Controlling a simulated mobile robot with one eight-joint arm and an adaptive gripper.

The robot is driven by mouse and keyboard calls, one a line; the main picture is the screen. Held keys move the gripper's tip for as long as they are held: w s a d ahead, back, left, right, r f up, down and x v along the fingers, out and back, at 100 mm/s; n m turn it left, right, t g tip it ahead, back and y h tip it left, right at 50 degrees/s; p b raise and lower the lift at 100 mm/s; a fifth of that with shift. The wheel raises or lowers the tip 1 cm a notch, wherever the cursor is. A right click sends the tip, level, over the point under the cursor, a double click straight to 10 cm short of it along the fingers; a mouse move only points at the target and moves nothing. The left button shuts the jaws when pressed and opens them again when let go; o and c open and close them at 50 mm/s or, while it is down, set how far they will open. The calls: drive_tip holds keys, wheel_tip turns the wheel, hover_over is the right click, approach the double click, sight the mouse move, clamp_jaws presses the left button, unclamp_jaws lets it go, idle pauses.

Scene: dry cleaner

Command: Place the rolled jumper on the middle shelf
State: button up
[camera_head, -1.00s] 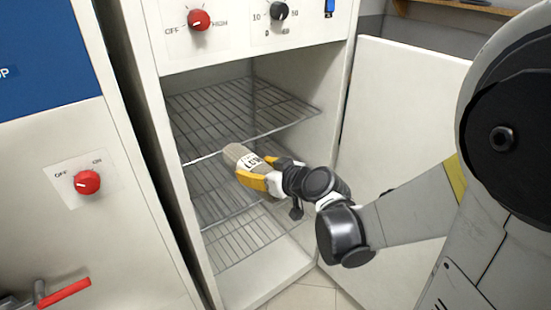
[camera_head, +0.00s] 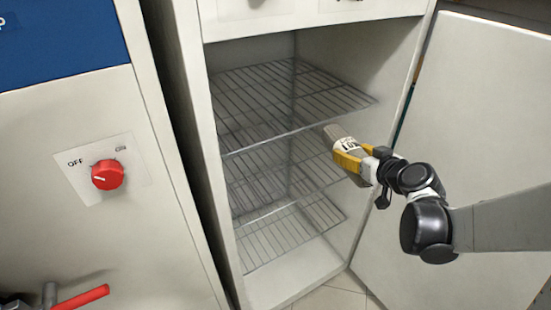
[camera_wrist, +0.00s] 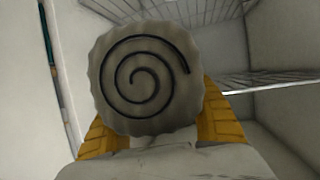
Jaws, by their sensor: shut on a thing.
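The rolled jumper (camera_head: 341,137) is a grey-beige roll with a printed white label. My gripper (camera_head: 352,156), with yellow fingers, is shut on it at the right side of the open cabinet's front. In the wrist view the jumper's round end (camera_wrist: 145,80) shows a dark spiral, with yellow fingers on both sides. The cabinet has wire shelves: a top shelf (camera_head: 285,95), a middle shelf (camera_head: 262,188) and a low one (camera_head: 290,238). In the head view the jumper appears below the top shelf's front edge and over the right part of the middle shelf. Its exact depth is unclear.
The cabinet door (camera_head: 470,120) stands open on the right, close to my arm. The cabinet's left side wall (camera_head: 190,150) bounds the opening. A machine with a red knob (camera_head: 107,175) and a red handle (camera_head: 80,297) stands left. The shelves look empty.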

drive_tip(key=shift+n+y, duration=0.6)
drive_tip(key=shift+y, duration=0.1)
drive_tip(key=x, duration=1)
drive_tip(key=shift+s+a+b, duration=0.1)
drive_tip(key=shift+a+b, duration=0.25)
drive_tip(key=w+a+f+n+g+y, duration=0.1)
drive_tip(key=w+a+f, duration=0.4)
drive_tip(key=w+a, duration=0.15)
drive_tip(key=b, duration=0.5)
hover_over(270, 167)
wheel_tip(270, 167, down, 9)
drive_tip(key=shift+s+d+r, duration=0.1)
drive_tip(key=shift+r, duration=0.15)
drive_tip(key=shift+f+b, duration=1.05)
drive_tip(key=shift+f, duration=0.9)
drive_tip(key=shift+f, duration=0.1)
drive_tip(key=shift+f, duration=0.15)
drive_tip(key=o, duration=1.4)
